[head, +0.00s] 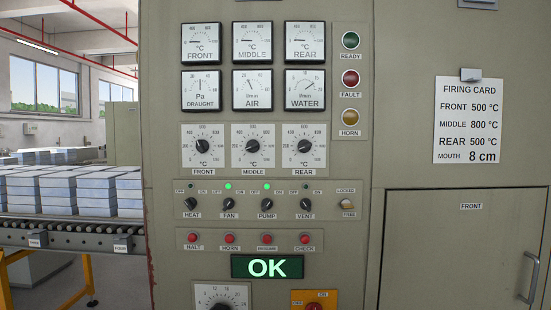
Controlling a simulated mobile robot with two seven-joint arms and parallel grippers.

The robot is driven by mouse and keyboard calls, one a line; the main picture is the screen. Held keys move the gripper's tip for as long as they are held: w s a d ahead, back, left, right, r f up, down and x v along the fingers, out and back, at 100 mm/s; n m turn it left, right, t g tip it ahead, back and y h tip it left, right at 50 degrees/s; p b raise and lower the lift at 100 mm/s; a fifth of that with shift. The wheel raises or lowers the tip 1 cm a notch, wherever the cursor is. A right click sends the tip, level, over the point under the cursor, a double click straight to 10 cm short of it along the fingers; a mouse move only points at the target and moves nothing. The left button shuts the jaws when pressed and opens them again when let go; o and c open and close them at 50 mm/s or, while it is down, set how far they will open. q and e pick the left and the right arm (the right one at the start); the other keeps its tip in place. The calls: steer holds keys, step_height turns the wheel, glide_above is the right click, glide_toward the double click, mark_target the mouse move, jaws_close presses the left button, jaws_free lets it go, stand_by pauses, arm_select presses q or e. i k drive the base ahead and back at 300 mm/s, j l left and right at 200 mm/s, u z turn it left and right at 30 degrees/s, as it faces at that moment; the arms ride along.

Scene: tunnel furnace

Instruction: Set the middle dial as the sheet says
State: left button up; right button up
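The middle dial (252,147) is a black knob on a white scale plate marked in °C, labelled MIDDLE, between the front dial (203,146) and the rear dial (304,146). Its pointer seems to lie toward the lower left, at the low end of the scale; the exact reading is too small to tell. The sheet (468,120), headed FIRING CARD, hangs at the right and reads FRONT 500 °C, MIDDLE 800 °C, REAR 500 °C, MOUTH 8 cm. Neither of my grippers is in view.
Gauges, including the MIDDLE gauge (252,43), sit above the dials. Below are switches, with green lamps lit at FAN and PUMP, red buttons and a green OK display (267,267). A roller conveyor (75,229) with stacked blocks stands left. A handled door (455,245) is right.

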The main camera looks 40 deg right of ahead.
mark_target(253, 146)
steer(key=z, duration=1.05)
